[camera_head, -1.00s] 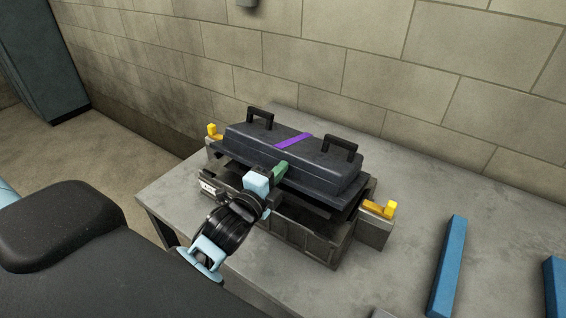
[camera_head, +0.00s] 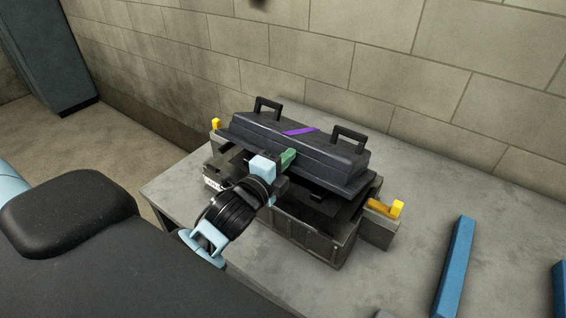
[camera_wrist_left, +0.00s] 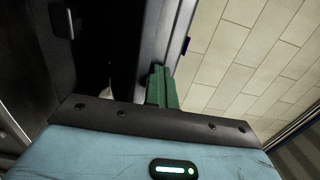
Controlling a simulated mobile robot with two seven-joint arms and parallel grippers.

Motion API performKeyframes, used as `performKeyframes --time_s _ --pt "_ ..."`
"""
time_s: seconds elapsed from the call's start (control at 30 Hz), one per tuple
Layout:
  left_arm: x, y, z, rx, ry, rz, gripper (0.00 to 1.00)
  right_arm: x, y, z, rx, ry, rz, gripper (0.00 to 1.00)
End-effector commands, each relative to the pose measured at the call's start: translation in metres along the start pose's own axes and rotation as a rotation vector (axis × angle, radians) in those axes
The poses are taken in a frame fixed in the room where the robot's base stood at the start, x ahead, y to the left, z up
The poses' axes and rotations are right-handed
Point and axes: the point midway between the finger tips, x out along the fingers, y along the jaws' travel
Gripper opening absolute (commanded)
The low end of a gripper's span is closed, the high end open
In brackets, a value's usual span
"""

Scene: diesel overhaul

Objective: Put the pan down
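The pan (camera_head: 290,152) is long and dark, with two black handles on top and a purple stripe. It is held just above a dark frame (camera_head: 310,235) on the table, with a dark gap below its front edge. My left gripper (camera_head: 288,158), pale blue with a green part at its tip, is at the middle of the pan's near side and appears shut on its edge. In the left wrist view the green part (camera_wrist_left: 160,88) lies against a long dark surface; the fingers' exact contact is hidden. My right gripper is out of view.
Yellow pieces (camera_head: 397,209) stick up at the frame's ends. A block wall (camera_head: 400,70) rises behind the table.

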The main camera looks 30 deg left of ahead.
Motion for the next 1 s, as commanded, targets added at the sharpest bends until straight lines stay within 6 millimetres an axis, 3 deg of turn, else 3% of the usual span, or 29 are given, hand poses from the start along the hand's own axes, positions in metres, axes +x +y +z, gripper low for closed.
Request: performKeyframes --time_s 0.03,0.07,0.6,0.8,1.0 --pt "-0.005 0.023 0.003 -0.002 -0.003 0.051 0.0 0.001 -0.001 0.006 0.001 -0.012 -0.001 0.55" --pt "-0.008 0.023 0.005 -0.001 -0.003 0.051 0.0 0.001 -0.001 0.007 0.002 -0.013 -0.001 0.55" --pt "-0.094 0.01 0.047 0.003 -0.006 0.044 0.0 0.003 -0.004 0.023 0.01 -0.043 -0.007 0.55" --pt "-0.118 0.006 0.058 0.002 -0.006 0.042 0.0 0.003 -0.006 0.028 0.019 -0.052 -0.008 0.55" --pt "-0.132 0.002 0.065 -0.001 -0.007 0.036 0.0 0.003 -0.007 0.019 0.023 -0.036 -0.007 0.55"
